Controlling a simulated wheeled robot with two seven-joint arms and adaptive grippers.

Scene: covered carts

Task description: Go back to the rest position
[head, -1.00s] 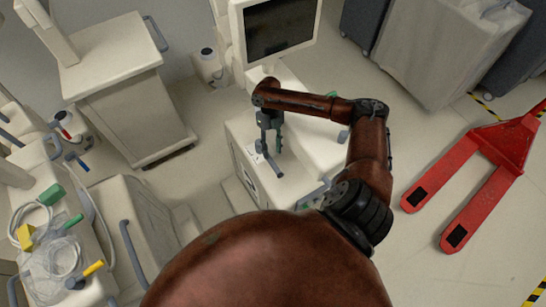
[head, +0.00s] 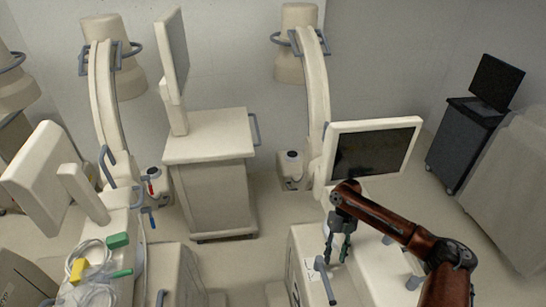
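My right gripper (head: 338,250) hangs fingers-down from my brown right arm, which comes in from the lower right. Its two dark fingers are apart with nothing between them. In the picture it is in front of the white cart (head: 300,262) with the monitor; whether it touches the cart cannot be told. My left arm and gripper are not in view.
A monitor (head: 375,152) stands right behind my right arm, and a grey handle (head: 325,280) is just below the gripper. A white cabinet (head: 215,190) stands left of centre. Cables (head: 88,265) lie on the left machine. A grey covered cart (head: 515,185) is at right.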

